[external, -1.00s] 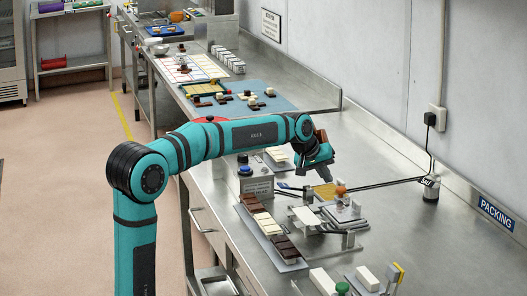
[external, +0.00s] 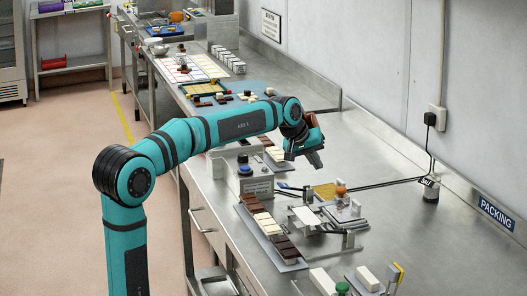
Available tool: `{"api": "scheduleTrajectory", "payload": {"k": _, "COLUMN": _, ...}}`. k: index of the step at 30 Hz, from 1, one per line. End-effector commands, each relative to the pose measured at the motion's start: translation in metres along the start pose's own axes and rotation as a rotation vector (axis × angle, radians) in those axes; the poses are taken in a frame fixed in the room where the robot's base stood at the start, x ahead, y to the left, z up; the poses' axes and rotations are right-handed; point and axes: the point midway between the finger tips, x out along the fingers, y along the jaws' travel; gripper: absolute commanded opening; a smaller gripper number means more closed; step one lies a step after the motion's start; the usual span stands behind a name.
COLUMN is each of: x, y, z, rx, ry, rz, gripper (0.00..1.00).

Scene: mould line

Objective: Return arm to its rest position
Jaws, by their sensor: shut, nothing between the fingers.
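My arm reaches from the lower left over the steel counter (external: 400,225). My gripper (external: 317,166) hangs above the counter, shut and empty, tilted down to the right. It is apart from the things below it. A row of brown and white chocolate bars (external: 268,224) lies on a grey tray in front. Part of another row of bars (external: 276,154) shows behind the gripper, partly hidden by my arm.
A metal fixture with an orange knob (external: 340,187) stands below and right of my gripper. A blue mat (external: 280,103) with chocolate pieces lies farther back. A green knob (external: 342,288) and white blocks are at the front. The counter's right side is mostly clear.

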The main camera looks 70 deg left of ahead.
Motion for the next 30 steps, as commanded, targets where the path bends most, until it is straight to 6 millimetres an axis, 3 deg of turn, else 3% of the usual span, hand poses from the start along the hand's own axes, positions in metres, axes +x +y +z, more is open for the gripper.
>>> {"api": "scheduleTrajectory", "payload": {"k": 4, "x": -0.011, "y": 0.007, "z": 0.012, "rx": 0.03, "ry": 0.02, "rz": 0.014, "gripper": 0.0}}
{"api": "scheduleTrajectory", "payload": {"k": 8, "x": -0.034, "y": 0.019, "z": 0.038, "rx": 0.097, "ry": 0.071, "rz": 0.048, "gripper": 0.0}}
{"api": "scheduleTrajectory", "payload": {"k": 18, "x": -0.103, "y": 0.04, "z": 0.125, "rx": 0.313, "ry": 0.243, "rz": 0.162, "gripper": 0.0}}
{"api": "scheduleTrajectory", "payload": {"k": 30, "x": -0.174, "y": 0.033, "z": 0.226, "rx": 0.547, "ry": 0.453, "rz": 0.309, "gripper": 0.0}}
